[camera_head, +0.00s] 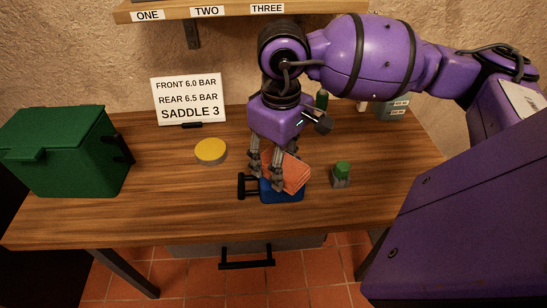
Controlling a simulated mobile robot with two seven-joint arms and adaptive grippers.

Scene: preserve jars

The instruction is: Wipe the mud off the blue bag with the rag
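The blue bag (284,196) lies on the wooden table near its front edge, with a black handle-like part (244,187) on its left side. The orange rag (292,172) is over the top of the bag and covers much of it. My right gripper (266,179) points down at the left part of the rag and bag. Its fingers stand a little apart, and I cannot tell whether they grip the rag. No mud is visible; the rag and gripper hide much of the bag's top. My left gripper is out of view.
A green bin (65,150) stands at the left. A yellow-topped round tin (210,151) and a small green-lidded jar (341,174) flank the bag. A sign (189,100) stands behind. A labelled shelf (225,13) hangs above. The table's front left is clear.

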